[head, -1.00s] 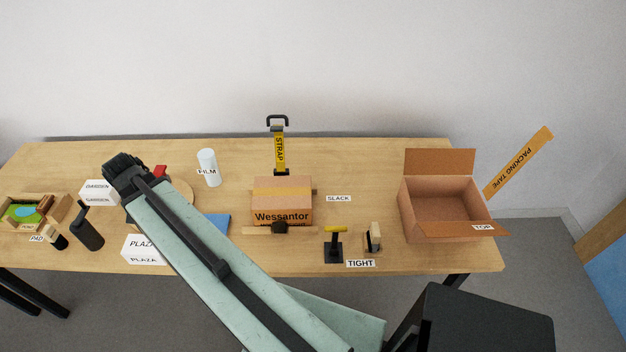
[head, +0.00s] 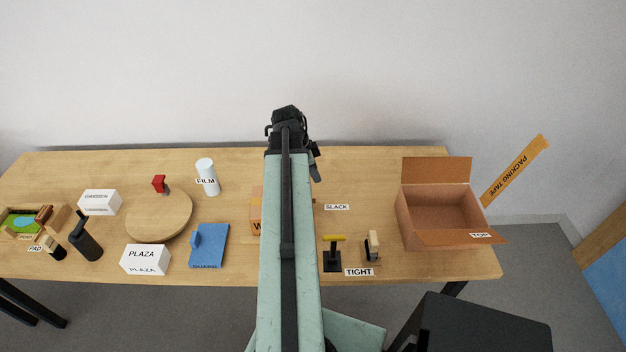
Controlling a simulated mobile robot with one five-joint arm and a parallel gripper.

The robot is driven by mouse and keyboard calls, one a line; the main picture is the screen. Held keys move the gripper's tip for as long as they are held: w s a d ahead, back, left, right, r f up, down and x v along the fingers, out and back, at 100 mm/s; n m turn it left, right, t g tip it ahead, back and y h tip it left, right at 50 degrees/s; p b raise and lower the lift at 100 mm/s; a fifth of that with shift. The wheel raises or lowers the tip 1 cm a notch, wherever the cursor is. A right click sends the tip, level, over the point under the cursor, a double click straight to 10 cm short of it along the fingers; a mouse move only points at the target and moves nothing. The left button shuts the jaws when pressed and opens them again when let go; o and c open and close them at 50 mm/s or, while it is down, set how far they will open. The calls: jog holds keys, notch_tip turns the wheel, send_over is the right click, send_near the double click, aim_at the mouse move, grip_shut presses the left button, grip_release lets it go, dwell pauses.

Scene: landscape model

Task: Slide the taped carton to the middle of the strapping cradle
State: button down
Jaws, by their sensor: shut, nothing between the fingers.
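The taped carton (head: 256,212) shows only as a thin brown strip with a sliver of yellow tape at the left edge of my arm. The rest of it is hidden behind the arm. The strapping cradle and the yellow strap are almost wholly hidden there too. My gripper (head: 289,120) is at the far end of the arm, high in the picture and past the carton in view. It is shut and holds nothing. I cannot tell its height over the table or any contact with the carton.
Left of the carton are a blue board (head: 209,247), a round wooden disc (head: 158,217), a white film roll (head: 207,177) and the PLAZA block (head: 145,260). To the right are a yellow-handled lever (head: 333,255), a small wooden-topped stand (head: 373,247) and an open box (head: 425,213).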

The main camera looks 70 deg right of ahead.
jog(key=b+x, duration=0.8)
jog(key=x, duration=0.2)
jog(key=w, duration=0.1)
jog(key=w+a+r, duration=0.1)
jog(key=w+a+p, duration=0.1)
jog(key=w, duration=0.1)
jog(key=shift+a+r, duration=0.2)
jog(key=shift+r, duration=0.15)
jog(key=shift+w+a, duration=0.55)
jog(key=shift+w, duration=0.3)
jog(key=shift+s+d, duration=0.1)
